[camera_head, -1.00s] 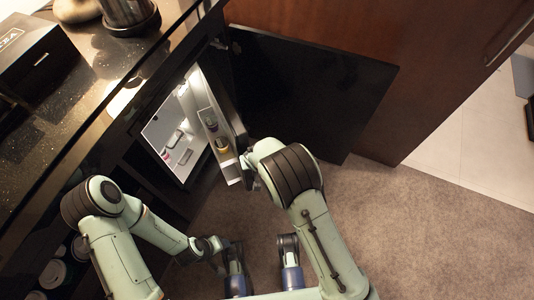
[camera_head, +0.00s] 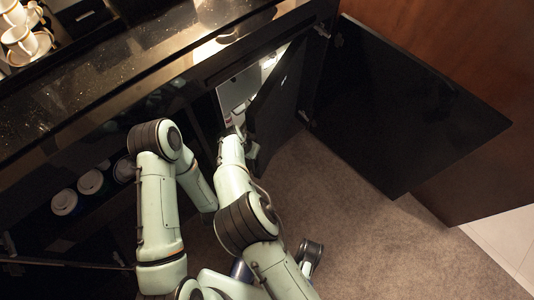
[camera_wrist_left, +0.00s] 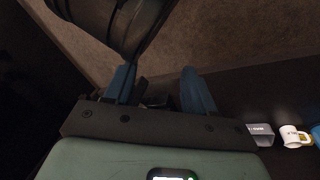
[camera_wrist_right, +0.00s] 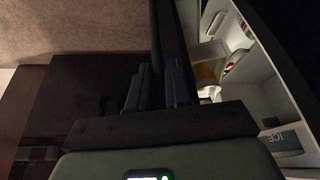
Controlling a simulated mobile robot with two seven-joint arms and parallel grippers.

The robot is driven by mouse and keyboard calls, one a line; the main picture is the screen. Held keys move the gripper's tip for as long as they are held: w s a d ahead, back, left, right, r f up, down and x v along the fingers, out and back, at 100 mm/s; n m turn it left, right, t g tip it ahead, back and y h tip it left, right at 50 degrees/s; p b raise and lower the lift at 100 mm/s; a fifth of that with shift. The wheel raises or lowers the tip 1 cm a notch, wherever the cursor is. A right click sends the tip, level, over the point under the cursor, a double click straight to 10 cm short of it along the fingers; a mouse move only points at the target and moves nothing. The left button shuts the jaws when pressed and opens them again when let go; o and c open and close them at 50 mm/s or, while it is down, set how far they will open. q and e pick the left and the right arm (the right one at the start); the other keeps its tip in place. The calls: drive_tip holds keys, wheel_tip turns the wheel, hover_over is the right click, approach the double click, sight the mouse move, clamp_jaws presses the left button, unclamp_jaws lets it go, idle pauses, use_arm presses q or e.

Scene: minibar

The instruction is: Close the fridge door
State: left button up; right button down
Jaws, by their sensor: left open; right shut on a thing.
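The fridge door (camera_head: 275,105) is a dark panel standing partly open at the fridge. The lit white fridge interior (camera_head: 238,92) shows through the gap on its left. My left gripper (camera_wrist_left: 160,88) is open and empty, and hidden behind my arms in the head view.
A black cabinet door (camera_head: 405,110) stands wide open to the right of the fridge. Cups (camera_head: 65,202) sit on a low shelf at left; a white mug (camera_wrist_left: 295,137) shows in the left wrist view. The carpet (camera_head: 400,250) at lower right is clear.

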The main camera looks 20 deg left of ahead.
use_arm(q)
drive_tip(key=s+a+f+g+b, duration=0.1)
drive_tip(key=s+f+g+b, duration=0.2)
drive_tip(key=s, duration=0.7)
wheel_tip(320, 180, down, 5)
drive_tip(key=shift+a+r+n+g+b, duration=0.1)
drive_tip(key=shift+a+n+g+b, duration=0.25)
drive_tip(key=shift+b, duration=0.75)
use_arm(e)
drive_tip(key=a, duration=0.3)
drive_tip(key=w+a, duration=0.1)
drive_tip(key=a, duration=0.1)
drive_tip(key=shift+a+f, duration=0.25)
drive_tip(key=shift+a, duration=0.1)
drive_tip(key=c, duration=1.1)
unclamp_jaws()
drive_tip(key=shift+a+r, duration=0.1)
drive_tip(key=shift+c, duration=0.2)
drive_tip(key=shift+r, duration=0.1)
